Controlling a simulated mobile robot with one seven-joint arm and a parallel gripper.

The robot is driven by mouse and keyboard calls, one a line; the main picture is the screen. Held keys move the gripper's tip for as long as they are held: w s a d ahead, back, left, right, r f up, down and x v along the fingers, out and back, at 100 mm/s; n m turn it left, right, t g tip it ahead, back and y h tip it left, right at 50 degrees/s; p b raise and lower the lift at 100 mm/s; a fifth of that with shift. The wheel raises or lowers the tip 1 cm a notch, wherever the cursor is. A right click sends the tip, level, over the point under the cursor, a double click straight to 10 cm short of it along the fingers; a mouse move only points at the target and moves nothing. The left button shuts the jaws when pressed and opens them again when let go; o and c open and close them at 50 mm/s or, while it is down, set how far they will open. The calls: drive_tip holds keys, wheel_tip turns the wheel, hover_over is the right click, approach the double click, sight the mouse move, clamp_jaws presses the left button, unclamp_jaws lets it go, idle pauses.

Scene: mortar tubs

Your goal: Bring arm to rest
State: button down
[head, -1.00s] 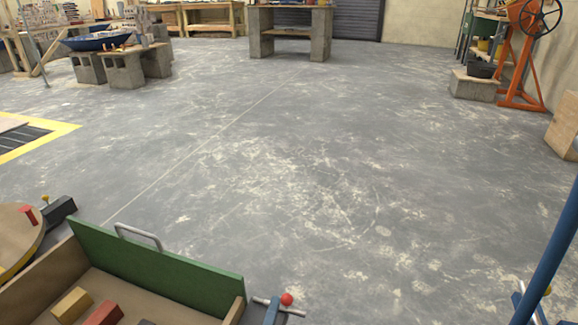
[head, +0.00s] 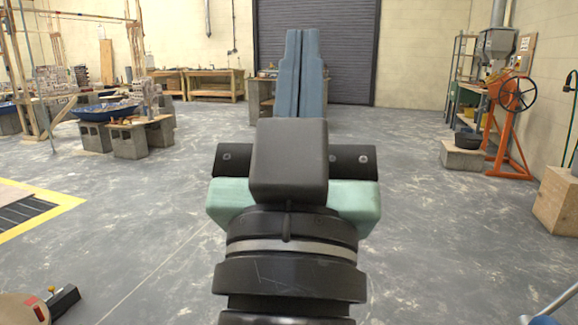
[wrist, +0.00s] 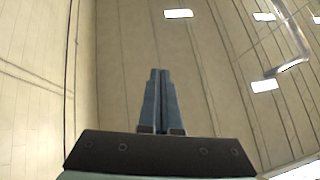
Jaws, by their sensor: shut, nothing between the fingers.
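My gripper (head: 303,72) stands in the middle of the head view, raised in front of the camera. Its two blue-grey fingers point up and away and lie together with nothing between them. The wrist view shows the same shut fingers (wrist: 160,102) against the wall and ceiling. My arm's black wrist and pale green collar fill the lower middle of the head view and hide the floor behind them. The gripper touches nothing that I can see.
Concrete floor (head: 430,215) is open around me. A workbench (head: 262,98) stands behind the gripper, partly hidden, before a grey shutter (head: 345,50). Blocks with a blue tub (head: 103,110) stand left. An orange machine (head: 508,130) and a wooden box (head: 556,200) stand right.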

drive_tip(key=s+r+t+y+p, duration=0.1)
drive_tip(key=s+r+y+p, duration=0.1)
drive_tip(key=r+p, duration=3.6)
wheel_tip(320, 180, up, 5)
drive_tip(key=shift+s+a+f+n, duration=0.2)
drive_tip(key=shift+s+a+n, duration=0.2)
drive_tip(key=shift+s, duration=0.25)
